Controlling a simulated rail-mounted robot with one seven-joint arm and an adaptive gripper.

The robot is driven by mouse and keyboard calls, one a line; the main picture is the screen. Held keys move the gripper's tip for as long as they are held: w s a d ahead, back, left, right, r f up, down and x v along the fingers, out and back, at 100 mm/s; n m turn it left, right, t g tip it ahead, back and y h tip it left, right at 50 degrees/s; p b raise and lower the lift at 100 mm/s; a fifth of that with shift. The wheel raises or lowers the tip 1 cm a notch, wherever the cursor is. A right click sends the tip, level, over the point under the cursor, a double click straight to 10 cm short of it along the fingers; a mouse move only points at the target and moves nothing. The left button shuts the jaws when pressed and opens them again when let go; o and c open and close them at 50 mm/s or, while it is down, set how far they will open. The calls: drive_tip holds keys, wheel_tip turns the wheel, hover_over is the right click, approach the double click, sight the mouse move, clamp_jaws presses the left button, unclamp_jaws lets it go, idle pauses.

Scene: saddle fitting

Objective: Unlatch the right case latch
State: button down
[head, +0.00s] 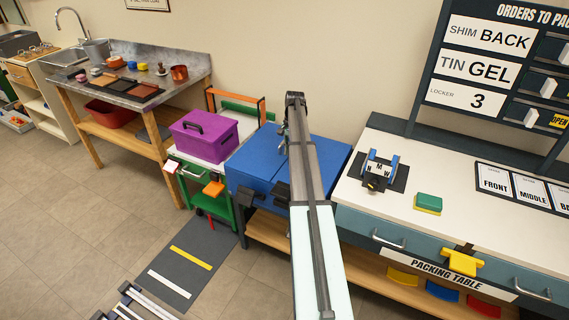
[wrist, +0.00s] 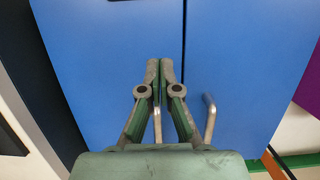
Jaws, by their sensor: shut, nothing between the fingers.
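A purple case (head: 204,137) with a dark handle on top stands closed on the white top of a green cart (head: 188,176). Its latches are too small to make out in the head view. Only an edge of the purple case (wrist: 311,85) shows at the right of the wrist view. My gripper (wrist: 160,65) has its fingertips together, empty, in front of a blue surface with a seam. In the head view my arm hides most of the gripper, which is over the blue cabinet to the right of the case.
The blue cabinet (head: 253,163) stands between the cart and the packing table (head: 385,205). Two metal handles show on it in the wrist view, the right one (wrist: 209,117) clear of my fingers. An orange frame (head: 236,96) rises behind the case. A grey floor mat (head: 187,262) lies in front.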

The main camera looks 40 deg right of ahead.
sight(281, 180)
drive_tip(key=p+x, duration=0.2)
drive_tip(key=x, duration=0.6)
drive_tip(key=shift+s+a+f+p, duration=0.1)
drive_tip(key=shift+f+p, duration=0.1)
drive_tip(key=shift+p, duration=0.15)
drive_tip(key=a, duration=0.1)
drive_tip(key=a+p, duration=0.1)
drive_tip(key=s+a, duration=0.1)
drive_tip(key=shift+s+f, duration=0.1)
drive_tip(key=shift+f, duration=0.25)
drive_tip(key=shift+s+a+f+p, duration=0.1)
drive_tip(key=shift+s+a+p, duration=0.05)
drive_tip(key=shift+a+p, duration=0.25)
